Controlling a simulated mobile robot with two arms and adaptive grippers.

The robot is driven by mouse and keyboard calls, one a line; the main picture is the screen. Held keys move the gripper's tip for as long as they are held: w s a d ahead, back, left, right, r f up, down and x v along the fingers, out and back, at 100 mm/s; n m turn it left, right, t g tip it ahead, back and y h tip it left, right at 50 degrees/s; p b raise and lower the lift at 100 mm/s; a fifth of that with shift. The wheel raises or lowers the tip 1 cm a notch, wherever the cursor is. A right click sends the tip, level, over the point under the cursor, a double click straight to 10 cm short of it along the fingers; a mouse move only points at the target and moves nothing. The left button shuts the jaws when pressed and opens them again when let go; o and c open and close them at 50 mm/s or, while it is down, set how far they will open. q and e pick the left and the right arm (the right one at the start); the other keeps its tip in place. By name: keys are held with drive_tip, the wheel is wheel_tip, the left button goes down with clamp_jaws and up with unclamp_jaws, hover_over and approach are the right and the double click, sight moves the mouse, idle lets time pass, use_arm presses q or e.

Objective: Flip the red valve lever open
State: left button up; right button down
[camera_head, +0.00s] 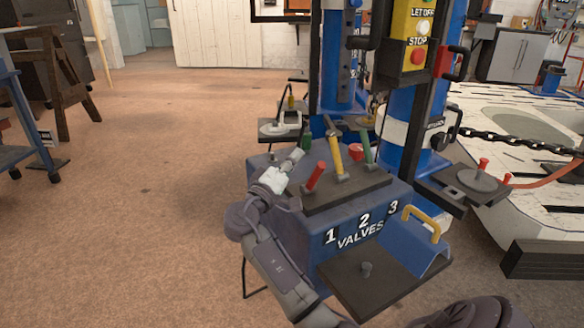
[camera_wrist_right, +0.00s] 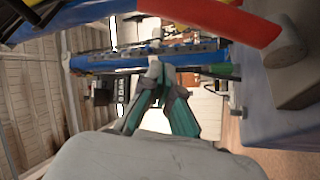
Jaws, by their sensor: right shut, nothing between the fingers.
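The red valve lever (camera_head: 315,175) stands tilted at the left end of the dark top plate on the blue valve box (camera_head: 300,228), above the number 1. It also shows as a large red bar (camera_wrist_right: 232,20) at the top right of the right wrist view, joined to a grey pivot. My right gripper (camera_head: 299,153) is just left of and behind the red lever, apart from it in the head view. Its fingers (camera_wrist_right: 157,72) are together and empty in the wrist view. My left gripper is not in view.
A yellow lever (camera_head: 336,153) and a green lever (camera_head: 366,147) stand close to the right of the red one. A blue post with a yellow control box (camera_head: 411,40) rises behind. A chain (camera_head: 515,143) hangs at the right.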

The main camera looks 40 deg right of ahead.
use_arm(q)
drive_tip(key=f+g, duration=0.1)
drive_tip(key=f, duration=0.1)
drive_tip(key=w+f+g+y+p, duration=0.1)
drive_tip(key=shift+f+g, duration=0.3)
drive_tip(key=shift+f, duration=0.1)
use_arm(e)
drive_tip(key=v, duration=1)
drive_tip(key=shift+s, duration=0.2)
drive_tip(key=shift+d, duration=0.1)
